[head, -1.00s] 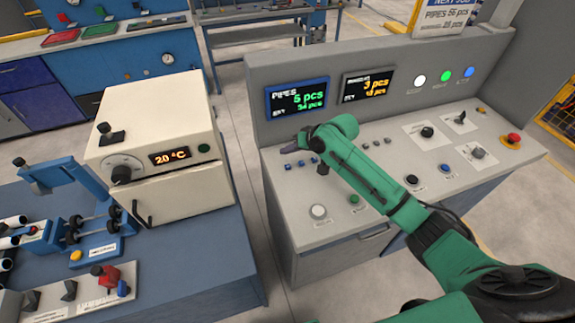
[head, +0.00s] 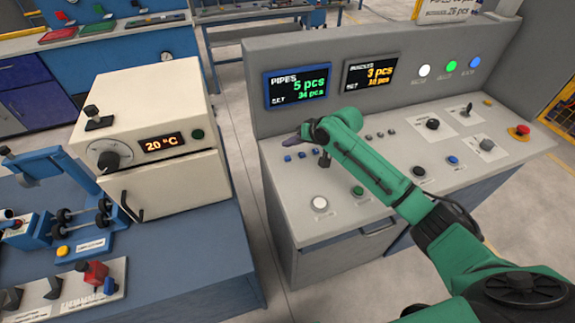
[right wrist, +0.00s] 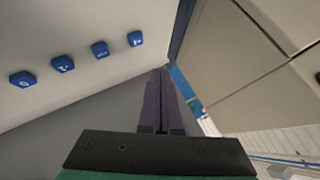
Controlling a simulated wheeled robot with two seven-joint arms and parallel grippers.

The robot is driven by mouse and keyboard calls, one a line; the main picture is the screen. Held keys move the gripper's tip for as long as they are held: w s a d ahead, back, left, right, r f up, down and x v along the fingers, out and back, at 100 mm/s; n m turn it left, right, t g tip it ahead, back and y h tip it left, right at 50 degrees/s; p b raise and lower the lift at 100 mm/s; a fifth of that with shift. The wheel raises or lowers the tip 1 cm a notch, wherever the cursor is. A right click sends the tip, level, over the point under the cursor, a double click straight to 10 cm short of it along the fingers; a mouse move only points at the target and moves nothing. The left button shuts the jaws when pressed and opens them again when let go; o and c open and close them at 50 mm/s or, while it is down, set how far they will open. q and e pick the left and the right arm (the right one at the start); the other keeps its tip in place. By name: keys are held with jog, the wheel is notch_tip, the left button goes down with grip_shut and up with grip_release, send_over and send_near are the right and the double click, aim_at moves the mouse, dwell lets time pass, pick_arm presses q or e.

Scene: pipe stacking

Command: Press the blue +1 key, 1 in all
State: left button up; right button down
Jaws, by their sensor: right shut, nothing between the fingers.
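My right gripper (head: 291,137), with dark purple fingers, is shut and empty just behind the row near the console's left edge. In the right wrist view its fingertips (right wrist: 162,72) are apart from the keys. My left gripper is not in view.
The console's PIPES display (head: 297,87) reads 5 pcs; the second display (head: 371,71) reads 3 pcs. A black lever (head: 324,158), a white button (head: 320,204) and a red stop button (head: 520,130) are on the panel. A cream oven box (head: 150,130) stands left, across a gap.

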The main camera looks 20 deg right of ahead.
aim_at(288, 159)
notch_tip(288, 159, down, 3)
jog(key=shift+f+b, duration=0.2)
jog(key=shift+b, duration=0.35)
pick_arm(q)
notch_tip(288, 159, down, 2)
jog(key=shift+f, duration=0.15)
pick_arm(e)
jog(key=shift+f, duration=0.2)
dwell(1.1)
jog(key=shift+f, duration=0.25)
jog(key=shift+f, duration=0.45)
dwell(0.5)
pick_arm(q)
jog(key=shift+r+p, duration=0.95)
pick_arm(e)
jog(key=shift+r, duration=0.85)
